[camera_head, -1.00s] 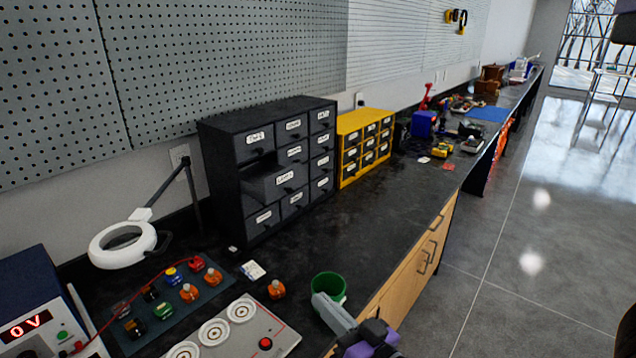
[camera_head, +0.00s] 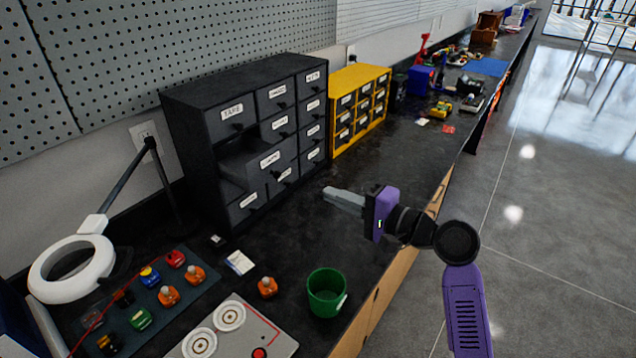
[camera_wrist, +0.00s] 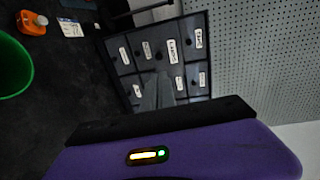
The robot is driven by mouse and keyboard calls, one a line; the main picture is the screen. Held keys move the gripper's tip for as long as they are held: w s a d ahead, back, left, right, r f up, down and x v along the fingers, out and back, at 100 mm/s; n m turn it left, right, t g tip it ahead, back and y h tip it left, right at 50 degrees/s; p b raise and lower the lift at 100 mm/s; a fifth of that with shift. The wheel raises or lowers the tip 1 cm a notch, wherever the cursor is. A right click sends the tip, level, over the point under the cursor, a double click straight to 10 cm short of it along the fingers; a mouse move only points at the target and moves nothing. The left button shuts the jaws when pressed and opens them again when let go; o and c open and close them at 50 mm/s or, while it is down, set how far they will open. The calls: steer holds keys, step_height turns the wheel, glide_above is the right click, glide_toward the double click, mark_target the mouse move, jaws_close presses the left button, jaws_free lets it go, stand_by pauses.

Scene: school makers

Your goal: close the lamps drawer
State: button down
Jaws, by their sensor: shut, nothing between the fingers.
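A black drawer cabinet (camera_head: 190,150) with several white-labelled drawers stands on the bench against the wall. One drawer (camera_head: 262,172), in the left column at mid height, sticks out of the front; its label is blurred but could read LAMPS. The other drawers look flush. My gripper (camera_head: 328,193) is shut and empty, held above the bench in front of the cabinet, to the right of the open drawer and apart from it. In the wrist view the fingers (camera_wrist: 156,92) point at the cabinet front (camera_wrist: 130,65) and hide part of it.
A yellow drawer cabinet (camera_head: 345,82) stands just right of the black one. A green cup (camera_head: 326,292), an orange-based part (camera_head: 267,287) and a white card (camera_head: 240,262) lie in front. A magnifier lamp (camera_head: 72,268) stands at left. The bench before the open drawer is clear.

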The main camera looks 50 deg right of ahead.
mark_target(279, 174)
steer(key=w, duration=0.4)
steer(key=w+p, duration=0.1)
steer(key=w, duration=0.3)
steer(key=w+f+p, duration=0.1)
steer(key=w, duration=0.4)
steer(key=shift+a+f, duration=0.1)
steer(key=shift+a, duration=0.15)
steer(key=shift+w, duration=0.1)
steer(key=w+b, duration=0.2)
steer(key=w, duration=0.9)
steer(key=shift+w+a, duration=0.15)
steer(key=shift+a, duration=0.05)
steer(key=shift+w+a+r, duration=0.1)
steer(key=shift+w+r, duration=0.15)
steer(key=shift+r, duration=0.05)
